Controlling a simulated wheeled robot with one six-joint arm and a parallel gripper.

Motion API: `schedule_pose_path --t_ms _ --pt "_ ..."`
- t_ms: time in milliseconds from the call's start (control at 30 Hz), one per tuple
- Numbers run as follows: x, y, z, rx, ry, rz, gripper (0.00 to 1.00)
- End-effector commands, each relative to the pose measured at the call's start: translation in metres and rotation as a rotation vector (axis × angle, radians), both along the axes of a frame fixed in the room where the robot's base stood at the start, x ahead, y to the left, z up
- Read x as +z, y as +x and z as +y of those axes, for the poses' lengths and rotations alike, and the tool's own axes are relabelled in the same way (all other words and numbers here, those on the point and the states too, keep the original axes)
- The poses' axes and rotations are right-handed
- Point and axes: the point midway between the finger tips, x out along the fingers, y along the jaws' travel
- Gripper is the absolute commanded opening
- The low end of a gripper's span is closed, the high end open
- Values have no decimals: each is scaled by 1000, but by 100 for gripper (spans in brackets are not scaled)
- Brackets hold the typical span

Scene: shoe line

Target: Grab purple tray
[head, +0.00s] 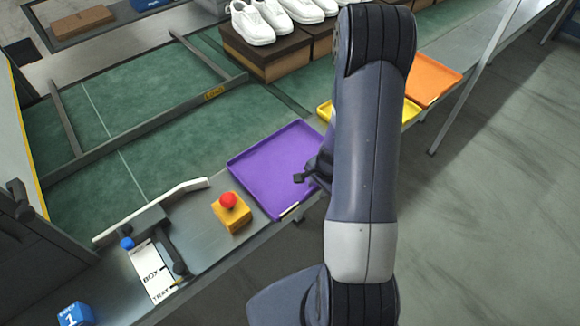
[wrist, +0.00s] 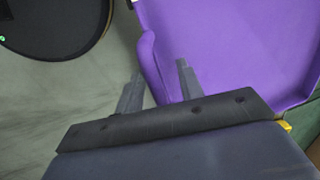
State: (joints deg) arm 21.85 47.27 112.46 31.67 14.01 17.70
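The purple tray (head: 265,165) lies flat on the work surface along its front edge, left of my arm. In the wrist view the tray (wrist: 235,45) fills the upper right, with its raised rim running down between my fingers. My gripper (head: 305,179) is at the tray's right side in the head view. In the wrist view my gripper (wrist: 158,72) is open, with one finger over the tray side and the other outside the rim. I cannot tell whether either finger touches the rim. My arm hides part of the tray's right side.
A yellow tray (head: 411,109) and an orange tray (head: 432,80) lie farther along the edge. A yellow box with a red button (head: 230,209) stands left of the purple tray. White shoes (head: 252,24) sit on brown boxes (head: 267,56) behind. The floor (head: 490,210) at right is clear.

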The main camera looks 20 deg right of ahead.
Motion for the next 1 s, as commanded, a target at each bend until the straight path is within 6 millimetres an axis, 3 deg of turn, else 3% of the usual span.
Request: schedule_pose_path --t_ms 433,1000 --pt "0 0 0 0 0 0 0" --pt "2 0 0 0 0 -1 0"
